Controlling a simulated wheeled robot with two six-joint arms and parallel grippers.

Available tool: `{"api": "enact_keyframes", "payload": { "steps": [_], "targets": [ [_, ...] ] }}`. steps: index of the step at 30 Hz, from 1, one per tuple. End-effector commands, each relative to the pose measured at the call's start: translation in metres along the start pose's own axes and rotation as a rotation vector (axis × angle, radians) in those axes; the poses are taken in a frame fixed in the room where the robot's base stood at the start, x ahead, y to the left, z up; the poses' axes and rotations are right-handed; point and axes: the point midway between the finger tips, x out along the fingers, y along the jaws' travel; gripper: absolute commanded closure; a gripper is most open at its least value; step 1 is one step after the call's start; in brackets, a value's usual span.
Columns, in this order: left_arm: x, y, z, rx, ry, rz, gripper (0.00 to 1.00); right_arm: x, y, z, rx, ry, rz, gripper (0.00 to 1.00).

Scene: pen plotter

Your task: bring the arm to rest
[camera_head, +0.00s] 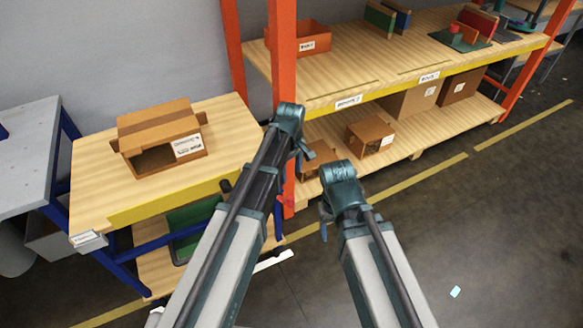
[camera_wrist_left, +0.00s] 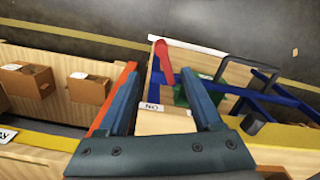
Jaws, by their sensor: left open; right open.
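My left arm reaches up from the bottom of the head view, and its left gripper (camera_head: 301,146) is only partly seen beside the orange post. In the left wrist view the two blue fingers of the left gripper (camera_wrist_left: 166,88) stand apart with nothing held between them. My right arm stands to the right, lower in the head view. Its right gripper (camera_head: 324,226) is mostly hidden behind its own wrist; the little that shows holds nothing.
A cardboard box (camera_head: 160,140) stands on the wooden bench (camera_head: 225,110) at left. An orange post (camera_head: 284,55) of the shelf rack is close to the left gripper. Boxes (camera_head: 370,136) sit on the lower shelf. The floor (camera_head: 490,220) at right is mostly clear.

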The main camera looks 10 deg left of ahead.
Motion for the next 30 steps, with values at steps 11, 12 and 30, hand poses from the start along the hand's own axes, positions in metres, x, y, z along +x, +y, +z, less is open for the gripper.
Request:
{"api": "enact_keyframes", "payload": {
  "steps": [11,12,30],
  "targets": [
    [-0.009,-0.023,0.030,0.175,0.006,-0.014,0.33,-0.009,0.001,0.001,0.000,0.000,0.000,0.33],
    [-0.013,-0.035,0.042,0.264,0.009,-0.022,0.33,-0.013,0.001,0.001,0.000,0.000,0.000,0.33],
    [-0.042,-0.140,0.143,1.234,0.007,-0.120,0.33,-0.040,0.004,0.002,0.000,0.000,0.000,0.33]
  ]
}}
